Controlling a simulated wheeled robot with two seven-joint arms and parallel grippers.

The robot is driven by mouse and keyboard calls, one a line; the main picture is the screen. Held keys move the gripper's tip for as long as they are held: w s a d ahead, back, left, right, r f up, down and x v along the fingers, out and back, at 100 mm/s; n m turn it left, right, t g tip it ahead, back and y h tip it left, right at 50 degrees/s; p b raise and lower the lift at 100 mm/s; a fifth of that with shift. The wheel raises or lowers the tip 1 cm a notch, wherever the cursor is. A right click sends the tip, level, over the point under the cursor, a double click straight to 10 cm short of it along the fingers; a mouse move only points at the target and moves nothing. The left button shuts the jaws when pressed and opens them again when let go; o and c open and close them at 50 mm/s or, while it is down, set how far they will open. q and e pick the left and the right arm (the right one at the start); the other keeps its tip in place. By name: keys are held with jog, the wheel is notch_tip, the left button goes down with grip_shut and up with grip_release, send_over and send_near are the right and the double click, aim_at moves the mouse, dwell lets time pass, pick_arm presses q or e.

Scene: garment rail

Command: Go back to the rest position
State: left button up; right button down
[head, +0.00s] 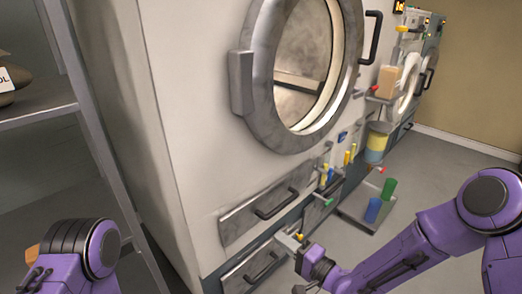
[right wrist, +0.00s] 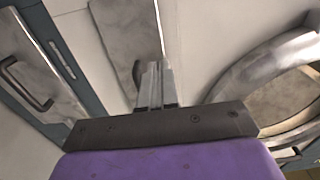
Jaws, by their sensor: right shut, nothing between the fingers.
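My right gripper (head: 300,256) is in front of the lower drawers of a large pale machine in the head view, at the end of my purple right arm. In the right wrist view its two fingers (right wrist: 155,85) are together with nothing between them. They show against the machine's pale front, and I cannot tell how near they are to it. My left arm shows at the lower left of the head view. Its gripper is not in view. No garment or garment rail is visible.
The machine (head: 200,120) with a round door (head: 262,70) fills the middle. A metal shelf (head: 40,113) stands at left. A low platform (head: 352,210) with green and blue cylinders is on the floor. More machines (head: 408,80) stand farther back. Open floor lies at right.

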jog(key=s+d+f+n+g+h, duration=0.1)
jog(key=s+d+f+g+h, duration=0.1)
jog(key=s+d+f+h, duration=0.45)
jog(key=s+d+f+g+h, duration=0.2)
jog(key=s+d+f+h, duration=0.1)
jog(key=f, duration=0.6)
jog(key=s+d+f+n+g+h, duration=0.1)
jog(key=s+d+f+g+h, duration=0.25)
jog(key=s+d, duration=0.45)
jog(key=s+d+f+n+g+h, duration=0.1)
jog(key=s+d+f+g+h, duration=0.2)
jog(key=s, duration=0.9)
notch_tip(320, 180, up, 17)
jog(key=p, duration=1.8)
jog(key=shift+s+d+f+y, duration=0.15)
jog(key=shift+s+d+y, duration=0.25)
jog(key=shift+s, duration=0.05)
